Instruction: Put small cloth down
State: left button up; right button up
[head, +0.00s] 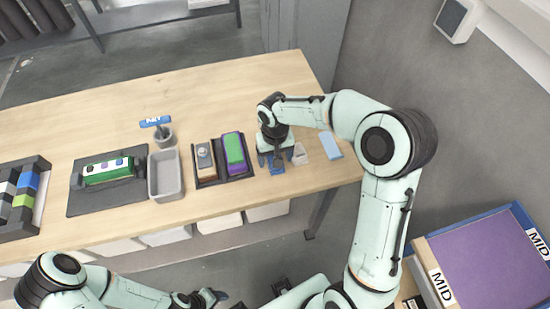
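A small blue piece that looks like the cloth (277,171) shows at my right gripper (275,160), low over the wooden table near its right front edge. The gripper points down, and its fingers partly hide the blue piece. I cannot tell whether they hold it or only stand over it. My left gripper (212,298) is empty as far as I can see, off the table at the bottom of the head view. Its fingers are too small and angled to tell open from shut.
The wooden table (110,110) holds a dark tray with a purple-green block (234,153), a grey bin (164,175), and a green-white device (107,171). A small pale piece (300,154) and a light blue block (331,145) lie right of my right gripper. The table's back is clear.

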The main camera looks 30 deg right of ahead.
pick_arm(q)
jog(key=shift+w+r+p, duration=0.45)
jog(key=shift+r, duration=0.2)
pick_arm(e)
notch_tip(320, 180, up, 11)
jog(key=shift+f, duration=0.15)
